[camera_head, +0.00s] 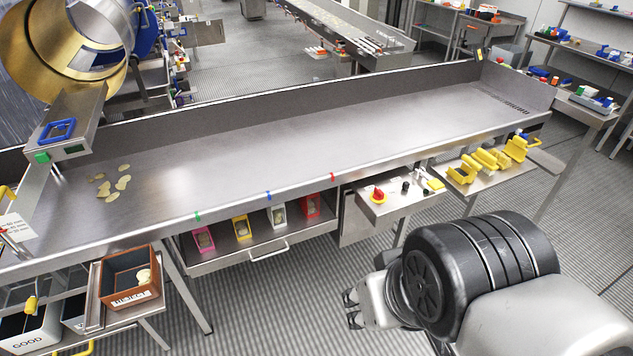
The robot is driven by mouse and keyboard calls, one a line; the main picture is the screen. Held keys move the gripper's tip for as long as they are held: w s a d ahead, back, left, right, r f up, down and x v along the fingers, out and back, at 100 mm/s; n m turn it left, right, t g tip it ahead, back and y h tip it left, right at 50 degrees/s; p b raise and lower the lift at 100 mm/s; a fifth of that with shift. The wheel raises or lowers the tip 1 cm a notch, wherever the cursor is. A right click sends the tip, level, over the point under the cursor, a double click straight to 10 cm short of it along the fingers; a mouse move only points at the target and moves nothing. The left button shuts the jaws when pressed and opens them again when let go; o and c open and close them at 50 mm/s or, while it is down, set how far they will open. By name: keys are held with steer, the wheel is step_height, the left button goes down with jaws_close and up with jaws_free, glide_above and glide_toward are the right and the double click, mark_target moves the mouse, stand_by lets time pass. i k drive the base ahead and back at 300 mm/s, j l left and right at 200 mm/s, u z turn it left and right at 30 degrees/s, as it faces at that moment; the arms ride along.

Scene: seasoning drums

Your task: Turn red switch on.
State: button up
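A red switch (378,194) with a yellow base sits on the left part of a light-coloured control panel (381,212). The panel is under the front edge of the long metal table. Black knobs (405,187) sit to the right of the red switch. I cannot tell the switch's position at this size. My gripper (350,309) is low in the picture, in front of the table and below the switch. Its two dark fingertips are apart with nothing visible between them. It is clear of the panel.
The metal table (300,130) holds pale chips (115,185) at left. A shelf with coloured boxes (241,227) is left of the panel. A side tray with yellow scoops (488,160) is at right. A brown REJECT bin (128,298) stands at lower left. The floor before the panel is clear.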

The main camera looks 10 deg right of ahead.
mark_target(378, 195)
steer(key=k+l, duration=0.1)
steer(key=l, duration=0.35)
steer(key=k+l+z, duration=0.1)
steer(key=l, duration=0.3)
steer(key=k+l, duration=0.1)
steer(key=l, duration=0.35)
steer(key=i+j, duration=0.3)
steer(key=i, duration=0.3)
steer(key=i+j+z, duration=0.1)
steer(key=i+j, duration=0.2)
steer(key=i, duration=0.25)
steer(key=i+j+z, duration=0.1)
steer(key=i+j, duration=0.25)
steer(key=i, duration=0.25)
